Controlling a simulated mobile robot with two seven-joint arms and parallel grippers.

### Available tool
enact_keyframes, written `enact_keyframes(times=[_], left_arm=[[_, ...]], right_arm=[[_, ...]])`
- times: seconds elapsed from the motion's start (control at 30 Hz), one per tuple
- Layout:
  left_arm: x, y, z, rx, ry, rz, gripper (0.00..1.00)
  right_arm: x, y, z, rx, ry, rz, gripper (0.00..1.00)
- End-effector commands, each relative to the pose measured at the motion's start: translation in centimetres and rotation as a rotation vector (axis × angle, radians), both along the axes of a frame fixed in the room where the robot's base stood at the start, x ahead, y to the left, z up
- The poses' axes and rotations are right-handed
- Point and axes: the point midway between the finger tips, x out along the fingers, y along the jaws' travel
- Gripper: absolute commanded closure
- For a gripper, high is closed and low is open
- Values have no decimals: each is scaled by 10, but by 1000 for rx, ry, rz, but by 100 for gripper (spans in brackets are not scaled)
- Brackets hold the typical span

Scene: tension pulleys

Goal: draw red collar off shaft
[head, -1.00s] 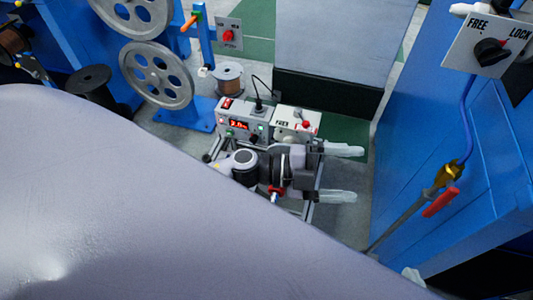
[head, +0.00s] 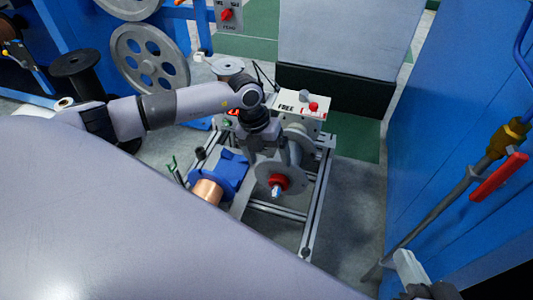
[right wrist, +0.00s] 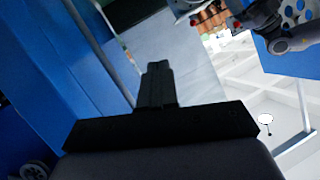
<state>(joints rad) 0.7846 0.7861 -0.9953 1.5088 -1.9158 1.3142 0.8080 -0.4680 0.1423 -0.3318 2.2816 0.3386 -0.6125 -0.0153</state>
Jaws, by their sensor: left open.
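The red collar (head: 280,182) sits around the shaft (head: 276,192) in front of a grey disc (head: 265,172), on a machine with a metal frame. My left gripper (head: 266,160) reaches down over the machine just behind the collar and the disc. It is open; its fingertips are mostly hidden, and I cannot tell whether they touch anything. My right gripper (head: 408,266) is at the lower right edge, well away from the collar. In the right wrist view its fingers (right wrist: 157,85) look together, with nothing between them.
A blue cabinet (head: 450,110) with a red-handled valve (head: 499,179) stands on the right. Grey floor (head: 350,210) between is clear.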

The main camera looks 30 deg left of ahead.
Motion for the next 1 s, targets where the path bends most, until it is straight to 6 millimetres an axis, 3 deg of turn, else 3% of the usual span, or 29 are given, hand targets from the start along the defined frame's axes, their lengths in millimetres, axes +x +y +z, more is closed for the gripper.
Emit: enact_keyframes(times=[0.1, 0.4, 0.6, 0.93, 1.0], left_arm=[[1, -7, -29, -3, 4, -1, 11], [4, -21, -78, -4, 3, -2, 11], [5, -25, -92, -4, 0, -2, 11], [6, -25, -93, -4, 0, -2, 11], [6, -25, -93, -4, 0, -2, 33]], right_arm=[[-1, -5, -7, -24, -34, -8, 100], [-4, -20, -7, -107, -141, -37, 100], [-5, -25, -5, -137, -178, -47, 100], [-5, -26, -3, -141, -187, -48, 100], [-5, -26, -3, -141, -187, -48, 100]])
